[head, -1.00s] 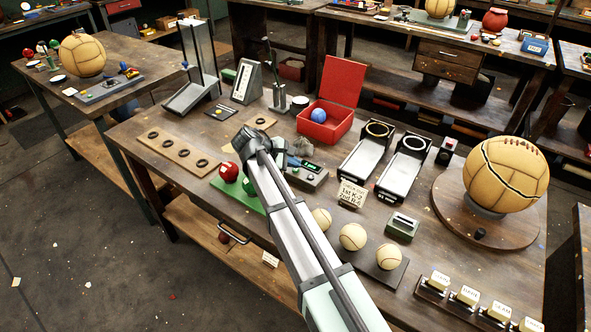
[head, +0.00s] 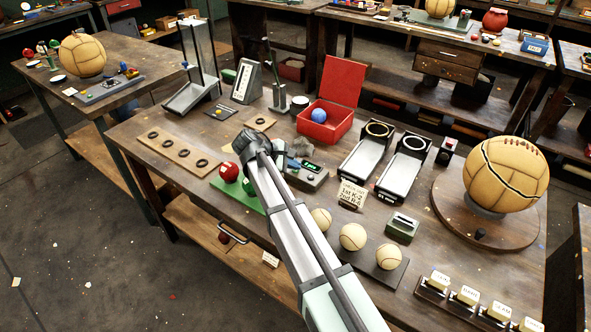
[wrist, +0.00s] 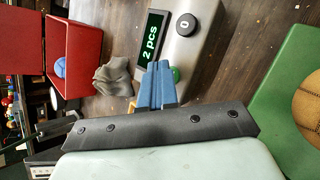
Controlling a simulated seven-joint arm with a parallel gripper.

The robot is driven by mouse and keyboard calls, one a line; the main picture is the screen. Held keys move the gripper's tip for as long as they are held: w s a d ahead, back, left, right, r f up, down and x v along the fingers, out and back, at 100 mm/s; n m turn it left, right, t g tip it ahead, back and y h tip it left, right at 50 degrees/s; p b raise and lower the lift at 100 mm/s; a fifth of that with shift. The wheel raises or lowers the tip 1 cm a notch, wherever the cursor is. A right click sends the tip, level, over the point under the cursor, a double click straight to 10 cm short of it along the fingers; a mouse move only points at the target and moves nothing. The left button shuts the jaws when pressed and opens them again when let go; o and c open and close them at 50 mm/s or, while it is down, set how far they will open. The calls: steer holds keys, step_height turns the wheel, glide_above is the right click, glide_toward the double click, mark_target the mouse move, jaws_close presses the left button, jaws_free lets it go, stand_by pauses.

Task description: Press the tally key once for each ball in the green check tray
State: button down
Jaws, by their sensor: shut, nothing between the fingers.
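The tally device (head: 306,175) is a grey box on the bench; in the wrist view its lit display (wrist: 151,40) reads "2 pcs". A round green key (wrist: 176,74) sits on it, partly hidden by my blue fingers. My gripper (wrist: 158,66) is shut and empty, its tips beside the green key; I cannot tell whether they touch it. The green check tray (head: 250,205) lies left of my arm, partly covered by it. A red ball (head: 229,171) and a darker ball beside it show there. In the wrist view the tray (wrist: 284,84) holds a brown ball (wrist: 308,105), cut by the frame edge.
A black "0" knob (wrist: 186,25) is on the device. A grey rag (wrist: 115,78) lies beside it. An open red box (head: 325,128) holds a blue ball. Two ring-topped chutes (head: 366,155) stand right, and pale balls (head: 352,237) sit on a dark rack in front.

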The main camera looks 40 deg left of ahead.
mark_target(293, 172)
stand_by(0.3)
steer(key=shift+r, duration=0.8)
steer(key=shift+r, duration=2.55)
steer(key=shift+a, duration=0.1)
